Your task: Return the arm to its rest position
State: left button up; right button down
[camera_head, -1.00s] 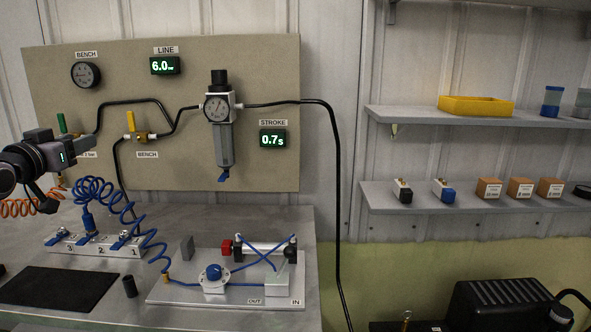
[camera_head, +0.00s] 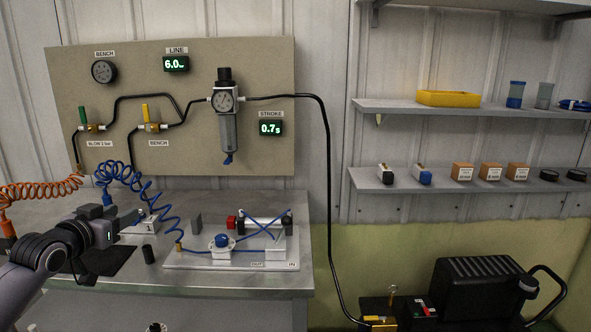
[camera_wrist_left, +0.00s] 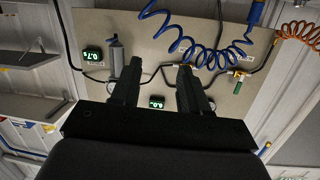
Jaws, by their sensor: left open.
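My left gripper (camera_head: 128,219) is low at the left in the head view, above the near left part of the bench (camera_head: 60,212). Its jaws are open with nothing between them. In the left wrist view its two dark fingers (camera_wrist_left: 158,80) stand apart, with the panel (camera_wrist_left: 200,35) beyond. In the head view the gripper hides much of the connector block (camera_head: 145,222) and part of the black mat (camera_head: 105,262). My right arm is not in view.
A blue coiled hose (camera_head: 125,175) hangs close behind the gripper, and an orange coiled hose (camera_head: 45,188) lies left. A plate with a cylinder and blue tubes (camera_head: 225,260) sits to the right. A black compressor (camera_head: 480,285) stands lower right, below the shelves (camera_head: 470,108).

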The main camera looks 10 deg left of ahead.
pick_arm(q)
jog(key=s+d+f+m+g+h, duration=0.1)
jog(key=s+d+f, duration=0.35)
jog(key=f, duration=0.35)
jog(key=s+d+f+g, duration=0.1)
jog(key=s+d+f, duration=0.35)
jog(key=f, duration=0.25)
jog(key=s+d+f+m+g+h, duration=0.1)
jog(key=s+d+f, duration=0.2)
jog(key=d+f, duration=0.35)
jog(key=s+d+f, duration=0.3)
jog(key=s+f, duration=0.1)
jog(key=s, duration=0.3)
jog(key=s+d+f+g, duration=0.1)
jog(key=s+d+f, duration=0.2)
jog(key=s, duration=0.4)
jog(key=s+d+f+g, duration=0.1)
jog(key=s+d+f, duration=0.2)
jog(key=s, duration=0.3)
jog(key=shift+s+f+p, duration=0.35)
jog(key=shift+s+f, duration=0.05)
jog(key=shift+f, duration=0.4)
jog(key=shift+d, duration=0.1)
